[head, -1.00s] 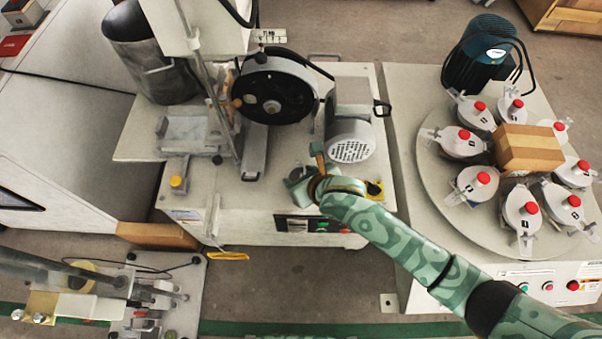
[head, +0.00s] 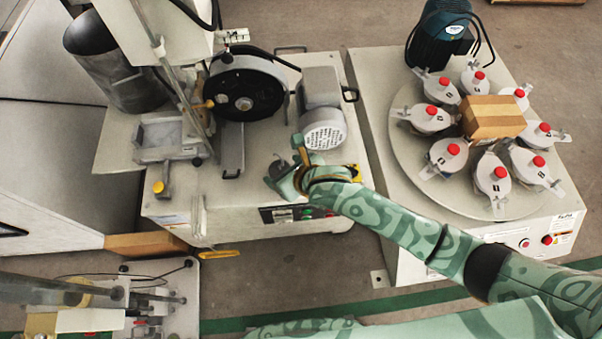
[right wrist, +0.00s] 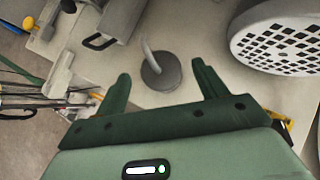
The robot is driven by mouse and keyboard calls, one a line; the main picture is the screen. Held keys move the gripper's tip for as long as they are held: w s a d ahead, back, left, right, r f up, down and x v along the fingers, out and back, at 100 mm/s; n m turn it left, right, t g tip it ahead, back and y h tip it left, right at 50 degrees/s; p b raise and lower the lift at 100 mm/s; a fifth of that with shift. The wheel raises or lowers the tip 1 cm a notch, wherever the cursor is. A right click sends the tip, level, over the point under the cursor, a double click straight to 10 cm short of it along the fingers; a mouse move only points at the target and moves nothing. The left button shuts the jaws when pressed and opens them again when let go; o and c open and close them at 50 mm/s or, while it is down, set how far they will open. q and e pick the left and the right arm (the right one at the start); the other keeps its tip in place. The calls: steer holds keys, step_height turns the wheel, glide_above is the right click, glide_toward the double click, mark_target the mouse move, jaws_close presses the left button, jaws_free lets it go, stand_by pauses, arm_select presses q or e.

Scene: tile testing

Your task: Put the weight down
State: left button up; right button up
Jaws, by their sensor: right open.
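The weight (right wrist: 160,74) is a small grey disc with a thin curved stem rising from it. In the right wrist view it stands on the pale top of the abrasion machine, apart from my fingers. My right gripper (right wrist: 162,82) is open, with one green finger on each side of the weight's area. My left gripper is not in view.
A grey motor with a perforated cover (head: 324,137) stands close behind my right gripper. A black wheel (head: 244,95) is farther left. On the right, a turntable (head: 420,160) carries several red-knobbed jars and a brown block (head: 492,118). A bench device (head: 155,310) is lower left.

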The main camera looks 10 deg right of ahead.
steer(key=p+v, duration=0.5)
steer(key=v, duration=0.3)
steer(key=s+d+f+m+g+h, duration=0.2)
steer(key=s+d+f+m, duration=0.5)
steer(key=s+f+m, duration=0.3)
steer(key=s+d+f+m+g+h, duration=0.2)
steer(key=s+d+f+m, duration=0.55)
steer(key=f+m, duration=0.5)
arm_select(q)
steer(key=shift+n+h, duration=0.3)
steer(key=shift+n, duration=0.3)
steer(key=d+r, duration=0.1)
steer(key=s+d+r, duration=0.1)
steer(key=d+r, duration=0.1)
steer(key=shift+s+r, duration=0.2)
arm_select(e)
steer(key=s+d+f+m+g, duration=0.1)
steer(key=s+m, duration=0.4)
steer(key=s, duration=0.7)
steer(key=s+d+f+m+g, duration=0.2)
steer(key=s+m, duration=0.4)
steer(key=s, duration=0.6)
steer(key=s+d+f+m+g+h, duration=0.1)
steer(key=s+d+m, duration=0.3)
steer(key=s, duration=0.9)
steer(key=shift+d+f+m+g, duration=0.35)
steer(key=shift+f+m+g, duration=0.25)
steer(key=shift+f, duration=0.3)
